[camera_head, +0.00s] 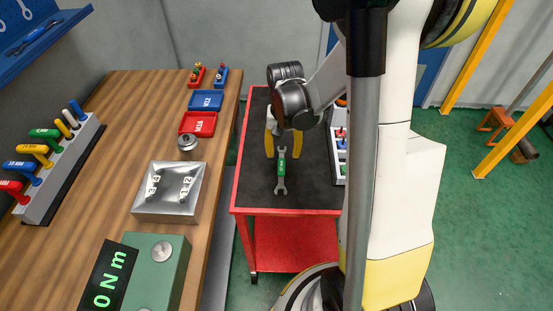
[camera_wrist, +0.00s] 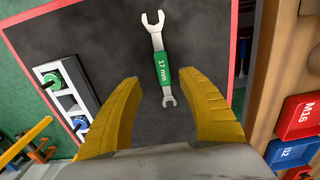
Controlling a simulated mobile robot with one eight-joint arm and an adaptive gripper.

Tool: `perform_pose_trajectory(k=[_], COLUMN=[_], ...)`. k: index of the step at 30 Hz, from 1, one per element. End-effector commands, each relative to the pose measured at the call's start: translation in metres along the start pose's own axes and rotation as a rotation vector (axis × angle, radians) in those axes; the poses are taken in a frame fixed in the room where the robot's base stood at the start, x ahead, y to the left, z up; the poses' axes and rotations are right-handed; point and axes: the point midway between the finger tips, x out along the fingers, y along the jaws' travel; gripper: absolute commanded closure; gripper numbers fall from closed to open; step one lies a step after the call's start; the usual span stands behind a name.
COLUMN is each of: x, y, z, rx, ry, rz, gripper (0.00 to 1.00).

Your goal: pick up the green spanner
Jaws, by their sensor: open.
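The green spanner (camera_head: 281,170) lies flat on the dark top of the red cart (camera_head: 290,212). It has silver open ends and a green middle. In the wrist view the spanner (camera_wrist: 162,67) shows the marking "17 mm" and lies ahead of my gripper, its near end between the lines of the fingers. My gripper (camera_head: 283,150) has yellow fingers and is over the cart, at the far end of the spanner.
A white rack (camera_wrist: 68,90) stands on the cart beside the spanner. The wooden workbench (camera_head: 110,150) is left of the cart, with red (camera_head: 198,123) and blue trays (camera_head: 206,100), a metal block (camera_head: 169,190) and a green torque display box (camera_head: 150,270). The cart top around the spanner is clear.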

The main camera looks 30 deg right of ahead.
Motion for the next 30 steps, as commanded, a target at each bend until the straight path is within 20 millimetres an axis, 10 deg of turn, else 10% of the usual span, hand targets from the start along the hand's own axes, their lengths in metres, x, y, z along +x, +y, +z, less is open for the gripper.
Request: perform_pose_trajectory(k=[18,26,30], x=[0.076,0.078,0.078], y=[-0.004,-0.004,-0.004], z=[0.001,0.001,0.001], rx=[-0.002,-0.002,-0.002], ry=[0.002,0.002,0.002], rz=[-0.001,-0.001,-0.001], gripper=[0.52,0.52,0.93])
